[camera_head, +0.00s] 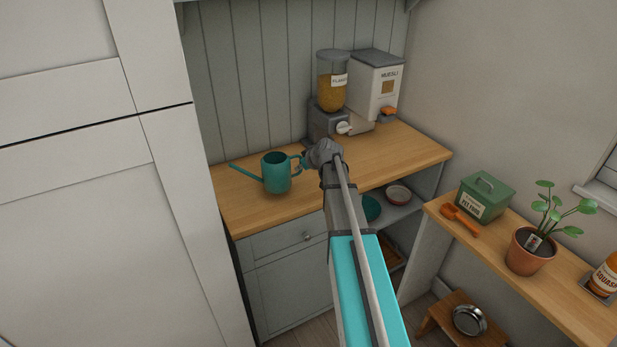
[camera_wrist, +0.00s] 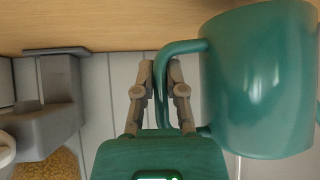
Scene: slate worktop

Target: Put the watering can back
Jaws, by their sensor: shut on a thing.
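The teal watering can (camera_head: 277,174) is upright at the left part of the wooden worktop (camera_head: 330,180), its long spout pointing left. I cannot tell whether its base touches the wood or hangs just above it. My gripper (camera_head: 306,157) is at its right side, shut on the handle. In the wrist view, which is upside down, the can (camera_wrist: 262,80) fills the right side. The fingers of my gripper (camera_wrist: 160,75) close around the upright part of its loop handle.
A flakes dispenser (camera_head: 332,80) and a muesli dispenser (camera_head: 374,88) stand behind and right of my gripper. A tall white cupboard (camera_head: 85,220) rises at the left. A lower shelf (camera_head: 545,267) at right holds a green pet food tin (camera_head: 485,196), an orange scoop (camera_head: 460,219) and a potted plant (camera_head: 526,252).

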